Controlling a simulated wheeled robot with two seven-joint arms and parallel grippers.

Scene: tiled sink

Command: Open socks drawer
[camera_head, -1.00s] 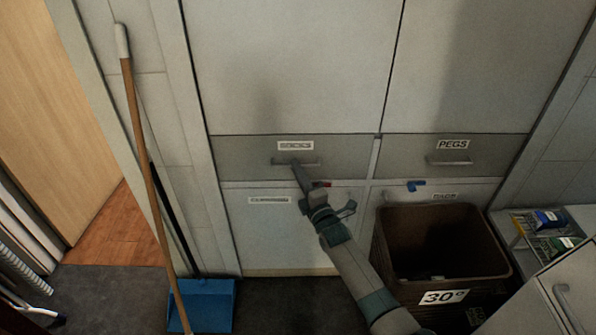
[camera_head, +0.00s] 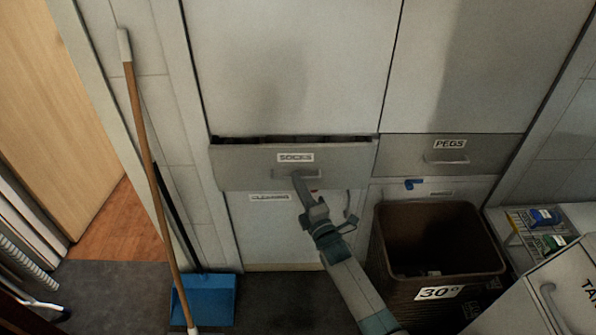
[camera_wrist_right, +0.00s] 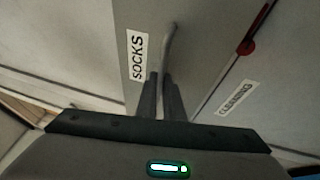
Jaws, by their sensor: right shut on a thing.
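The socks drawer (camera_head: 235,170) has a grey front with a white SOCKS label and stands a little out from the cabinet, with a dark gap along its top edge. Its bar handle (camera_head: 312,174) is below the label. My right gripper (camera_head: 298,178) is shut on the handle. In the right wrist view, the two fingers of the right gripper (camera_wrist_right: 161,82) close around the handle (camera_wrist_right: 169,45), beside the SOCKS label (camera_wrist_right: 137,56). The drawer's inside is mostly hidden. My left gripper is not in view.
The closed PEGS drawer (camera_head: 490,152) is to the right. A CLEANING door (camera_head: 275,235) is below. A brown 30° basket (camera_head: 400,285) stands right of my arm. A broom (camera_head: 150,165) and blue dustpan (camera_head: 205,300) stand at left. Dark floor is clear between them.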

